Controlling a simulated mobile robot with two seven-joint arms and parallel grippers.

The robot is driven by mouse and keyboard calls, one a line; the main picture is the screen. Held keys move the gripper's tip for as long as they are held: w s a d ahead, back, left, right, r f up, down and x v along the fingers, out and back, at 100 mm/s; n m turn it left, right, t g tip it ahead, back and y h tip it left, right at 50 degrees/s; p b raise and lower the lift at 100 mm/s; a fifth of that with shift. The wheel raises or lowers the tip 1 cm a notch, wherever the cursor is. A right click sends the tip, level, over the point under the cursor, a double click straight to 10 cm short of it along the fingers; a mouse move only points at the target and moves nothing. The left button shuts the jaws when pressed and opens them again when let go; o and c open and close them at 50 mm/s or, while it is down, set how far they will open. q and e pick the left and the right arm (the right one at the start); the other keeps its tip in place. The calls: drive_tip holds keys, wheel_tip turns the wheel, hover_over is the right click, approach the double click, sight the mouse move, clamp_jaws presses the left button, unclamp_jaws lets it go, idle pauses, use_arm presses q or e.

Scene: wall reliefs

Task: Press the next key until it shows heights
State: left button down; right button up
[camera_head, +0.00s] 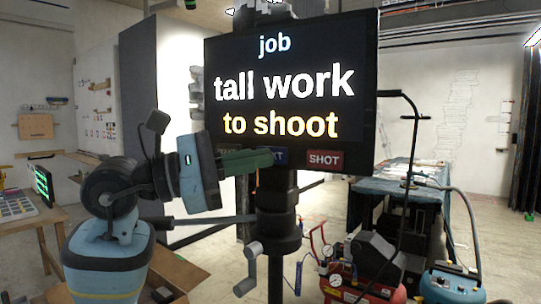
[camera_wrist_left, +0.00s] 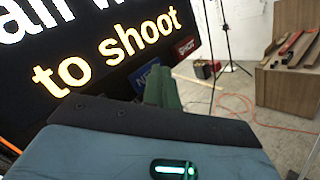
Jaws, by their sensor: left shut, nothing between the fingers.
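A black screen (camera_head: 290,85) on a dark stand reads "job", "tall work" and "to shoot". Along its lower edge are a dim key (camera_head: 228,150) at the left, a blue next key (camera_head: 281,156) and a red "SHOT" key (camera_head: 323,159). My left gripper (camera_head: 270,158), with green fingers, is shut and empty. Its tips lie over the left part of the next key, hiding its first letters. In the left wrist view the next key (camera_wrist_left: 147,77) shows just left of the fingers (camera_wrist_left: 162,88). I cannot tell whether they touch it. My right gripper is not in view.
A dark stand column (camera_head: 278,215) with a crank is under the screen. A red compressor (camera_head: 365,285) and a blue unit (camera_head: 452,282) stand on the floor at the right. A covered table (camera_head: 405,188) is behind them. A workbench (camera_head: 30,212) is at the left.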

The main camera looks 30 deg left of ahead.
use_arm(q)
drive_tip(key=shift+w, duration=0.35)
idle(0.4)
idle(0.3)
drive_tip(key=shift+s, duration=0.85)
